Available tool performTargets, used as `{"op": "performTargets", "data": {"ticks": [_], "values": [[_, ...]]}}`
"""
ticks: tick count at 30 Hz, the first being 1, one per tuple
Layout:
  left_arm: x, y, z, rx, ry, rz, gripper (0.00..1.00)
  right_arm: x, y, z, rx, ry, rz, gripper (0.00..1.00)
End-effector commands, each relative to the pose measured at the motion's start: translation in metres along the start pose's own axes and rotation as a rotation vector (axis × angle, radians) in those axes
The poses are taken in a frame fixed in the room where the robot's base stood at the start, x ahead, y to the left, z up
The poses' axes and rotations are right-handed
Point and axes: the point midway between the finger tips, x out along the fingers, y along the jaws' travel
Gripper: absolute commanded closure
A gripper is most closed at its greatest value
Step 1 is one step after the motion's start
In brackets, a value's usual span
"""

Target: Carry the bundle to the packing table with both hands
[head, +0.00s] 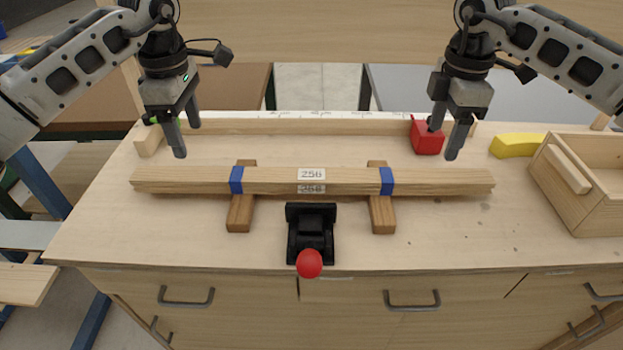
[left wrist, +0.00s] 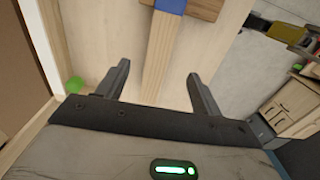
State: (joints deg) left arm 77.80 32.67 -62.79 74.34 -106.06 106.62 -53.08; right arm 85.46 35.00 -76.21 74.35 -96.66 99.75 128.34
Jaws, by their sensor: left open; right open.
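The bundle (head: 270,181) is a set of long wooden strips with two blue bands and labels reading 256. It lies across two dark wooden blocks (head: 240,211) on the bench. My left gripper (head: 187,143) is open and empty above the bench, near the bundle's left end and apart from it. In the left wrist view the bundle's end (left wrist: 162,55) shows between and beyond the open fingers (left wrist: 160,88). My right gripper (head: 459,142) is open and empty above the right end of the bundle, behind it. I cannot tell which surface is the packing table.
A black clamp with a red knob (head: 309,262) stands in front of the bundle's middle. A red block (head: 426,138), a yellow piece (head: 516,145) and a wooden box (head: 598,205) are at the right. A wooden rail (head: 300,127) runs along the back.

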Motion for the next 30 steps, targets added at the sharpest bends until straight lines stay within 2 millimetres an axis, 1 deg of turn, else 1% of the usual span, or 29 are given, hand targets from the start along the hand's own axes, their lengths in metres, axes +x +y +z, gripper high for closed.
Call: {"op": "performTargets", "data": {"ticks": [1, 9, 12, 15, 18, 21, 30], "values": [[0.012, -0.001, 0.0, 0.0, -0.001, -0.004, 0.34, 0.012, -0.001, 0.0, 0.0, -0.002, -0.003, 0.34], [0.065, -0.001, 0.001, 0.0, -0.001, -0.002, 0.34, 0.065, -0.001, 0.0, 0.001, -0.001, -0.003, 0.34], [0.081, -0.001, 0.001, 0.001, -0.001, -0.001, 0.34, 0.081, -0.001, 0.0, 0.0, -0.001, -0.003, 0.34], [0.093, 0.0, 0.001, 0.001, -0.002, -0.001, 0.34, 0.093, 0.0, 0.0, -0.001, -0.001, -0.002, 0.34], [0.1, 0.0, 0.001, 0.0, -0.001, 0.001, 0.34, 0.101, 0.0, 0.0, -0.001, 0.0, 0.0, 0.34], [0.104, 0.0, 0.001, 0.0, -0.001, 0.0, 0.34, 0.104, 0.0, 0.0, -0.001, 0.0, 0.0, 0.34], [0.105, 0.0, 0.001, 0.001, -0.001, 0.001, 0.34, 0.105, 0.0, 0.0, -0.001, 0.0, 0.0, 0.34]]}}
